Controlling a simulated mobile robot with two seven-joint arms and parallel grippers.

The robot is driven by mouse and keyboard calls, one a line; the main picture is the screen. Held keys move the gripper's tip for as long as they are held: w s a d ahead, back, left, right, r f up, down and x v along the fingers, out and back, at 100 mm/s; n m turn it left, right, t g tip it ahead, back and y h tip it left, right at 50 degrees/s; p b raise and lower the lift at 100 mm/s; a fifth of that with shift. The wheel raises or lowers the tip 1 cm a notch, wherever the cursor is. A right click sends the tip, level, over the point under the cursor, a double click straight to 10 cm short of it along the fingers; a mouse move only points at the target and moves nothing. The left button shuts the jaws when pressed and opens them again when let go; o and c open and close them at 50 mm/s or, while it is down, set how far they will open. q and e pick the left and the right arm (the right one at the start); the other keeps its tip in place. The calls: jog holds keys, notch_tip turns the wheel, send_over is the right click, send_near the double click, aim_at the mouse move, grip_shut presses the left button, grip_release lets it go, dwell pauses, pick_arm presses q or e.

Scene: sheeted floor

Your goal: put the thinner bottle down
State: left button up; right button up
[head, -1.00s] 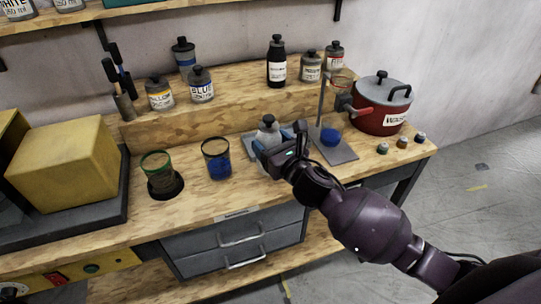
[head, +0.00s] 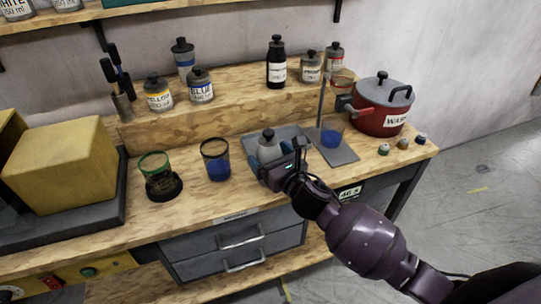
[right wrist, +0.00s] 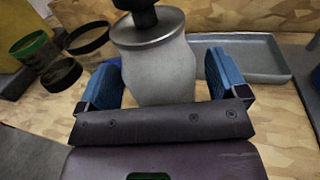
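The thinner bottle (head: 268,148), grey with a black cap, stands upright at the bench's front part, just in front of the grey tray (head: 288,131). Its base is hidden by my gripper in the head view. My right gripper (head: 271,154) is around it, with one blue finger on each side. In the right wrist view the bottle (right wrist: 158,65) is between the fingers (right wrist: 163,75), and a narrow gap shows beside it, clearest on the right. The fingers look open. My left gripper is not in view.
A blue-filled cup (head: 216,160) and a green-rimmed cup (head: 156,175) stand left of the bottle. A stand with a blue beaker (head: 332,135) and a red pot (head: 380,108) are to the right. Several bottles line the raised shelf. The bench's front edge is close.

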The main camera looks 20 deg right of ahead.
jog(key=shift+r, duration=0.25)
jog(key=v, duration=1.2)
jog(key=s+d+f+n+g+h, duration=0.2)
jog(key=s+f+n, duration=0.5)
jog(key=n, duration=1)
jog(key=s+d+f+n+g+h, duration=0.2)
jog(key=s+d+f+n, duration=0.3)
jog(key=f+n, duration=0.8)
jog(key=shift+s+d+n+g+h, duration=0.2)
jog(key=shift+s+n+g+h, duration=0.2)
jog(key=shift+s+n+g, duration=0.9)
jog(key=shift+s+n+t, duration=0.1)
jog(key=shift+n+t, duration=0.3)
jog(key=shift+n, duration=0.3)
